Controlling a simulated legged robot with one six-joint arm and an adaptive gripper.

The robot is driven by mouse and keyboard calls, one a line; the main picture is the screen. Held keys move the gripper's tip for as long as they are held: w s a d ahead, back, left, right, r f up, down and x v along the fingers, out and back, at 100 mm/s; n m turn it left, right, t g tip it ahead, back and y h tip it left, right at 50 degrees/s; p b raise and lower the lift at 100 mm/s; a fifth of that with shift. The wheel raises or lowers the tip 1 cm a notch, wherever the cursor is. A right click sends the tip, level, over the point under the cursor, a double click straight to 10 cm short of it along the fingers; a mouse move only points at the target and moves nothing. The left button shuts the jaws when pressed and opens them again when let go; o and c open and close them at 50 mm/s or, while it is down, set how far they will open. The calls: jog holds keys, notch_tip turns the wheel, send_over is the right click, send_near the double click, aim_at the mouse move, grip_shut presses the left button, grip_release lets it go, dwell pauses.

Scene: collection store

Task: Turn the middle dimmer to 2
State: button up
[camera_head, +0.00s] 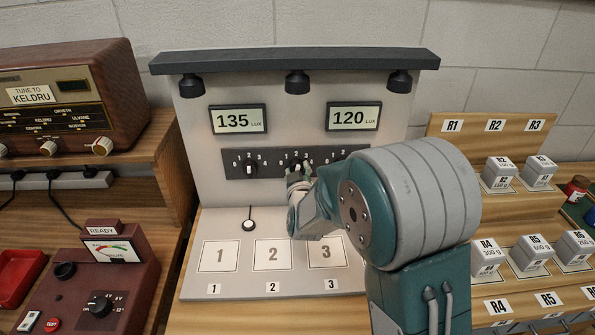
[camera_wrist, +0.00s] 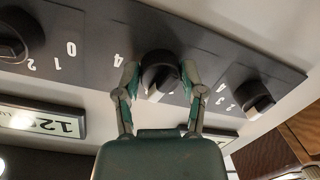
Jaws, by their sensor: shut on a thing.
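The dark dimmer panel (camera_head: 232,163) is on the upright grey board. The middle dimmer (camera_wrist: 160,72) is a round black knob at the centre of the wrist view. My gripper (camera_wrist: 162,80) is shut on it, one finger on each side; in the head view my gripper (camera_head: 297,178) partly covers it. A light mark shows at the knob's lower edge in the wrist view, but I cannot read its setting. The left dimmer (camera_head: 250,169) is clear of my arm. The right dimmer (camera_wrist: 18,38) shows at the left of the upside-down wrist view; my arm hides it in the head view.
Two displays read 135 lux (camera_head: 237,119) and 120 lux (camera_head: 353,116). Several lamps hang from the dark top bar (camera_head: 297,60). A radio (camera_head: 62,100) stands left; labelled blocks (camera_head: 499,172) sit on the right rack.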

jog(key=shift+r+n, duration=0.15)
jog(key=shift+n, duration=1.05)
jog(key=shift+a, duration=0.1)
jog(key=o, duration=1.1)
jog(key=shift+w, duration=0.1)
jog(key=shift+o, duration=0.2)
jog(key=shift+a, duration=0.1)
